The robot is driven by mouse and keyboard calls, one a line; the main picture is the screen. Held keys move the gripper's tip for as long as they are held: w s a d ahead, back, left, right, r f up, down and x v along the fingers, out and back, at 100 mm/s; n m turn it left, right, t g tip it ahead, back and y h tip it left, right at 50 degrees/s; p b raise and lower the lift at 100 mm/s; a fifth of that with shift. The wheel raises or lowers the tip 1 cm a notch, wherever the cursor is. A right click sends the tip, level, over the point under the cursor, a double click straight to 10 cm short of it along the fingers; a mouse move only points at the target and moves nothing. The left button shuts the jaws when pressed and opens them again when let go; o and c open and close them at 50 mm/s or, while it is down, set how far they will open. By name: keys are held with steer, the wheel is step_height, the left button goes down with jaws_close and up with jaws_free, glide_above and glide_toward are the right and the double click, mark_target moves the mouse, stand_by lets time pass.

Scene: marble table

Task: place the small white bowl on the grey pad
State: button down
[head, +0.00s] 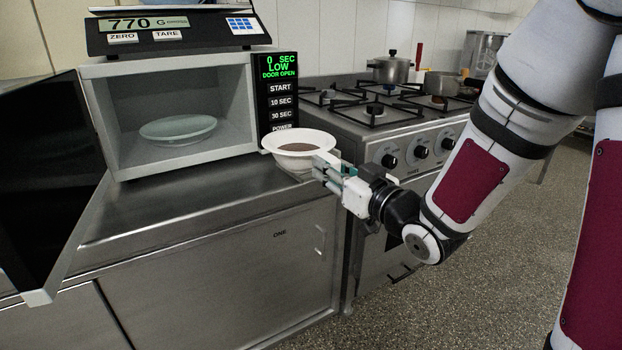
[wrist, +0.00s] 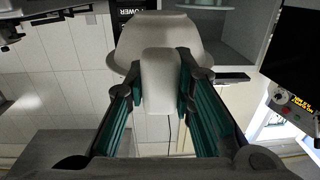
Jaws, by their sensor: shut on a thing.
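The small white bowl (head: 285,137) is in front of the microwave's right side, above the steel counter's edge. It is about level and has something brownish inside. My gripper (head: 327,170) is shut on the bowl's right side in the head view. In the wrist view, the pale bowl (wrist: 160,30) is at the top, with a pale part of it running down between the green-sided fingers (wrist: 165,90). I cannot make out a grey pad in either view.
The microwave (head: 100,125) is open, with a pale plate (head: 178,129) inside; its dark door (head: 45,190) swings out at the left. A scale (head: 160,38) sits on top. A gas stove (head: 400,125) with pots (head: 393,70) stands right. The counter (head: 150,205) before the microwave is clear.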

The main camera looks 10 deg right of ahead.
steer(key=shift+s+a+f+n+b, duration=0.3)
steer(key=shift+a+b, duration=0.05)
steer(key=shift+a, duration=0.1)
steer(key=w+d+f+b, duration=0.1)
steer(key=w+d+f, duration=0.1)
steer(key=w, duration=0.5)
steer(key=w+d+f+b, duration=0.1)
steer(key=w+d+f, duration=0.1)
steer(key=w+d, duration=0.2)
steer(key=shift+w+d+f+g+y+b, duration=0.3)
steer(key=shift+w+f+y+b, duration=0.1)
steer(key=shift+w, duration=1.2)
steer(key=shift+f, duration=0.1)
steer(key=shift+f, duration=0.1)
steer(key=c, duration=1.4)
jaws_free()
steer(key=shift+o, duration=0.2)
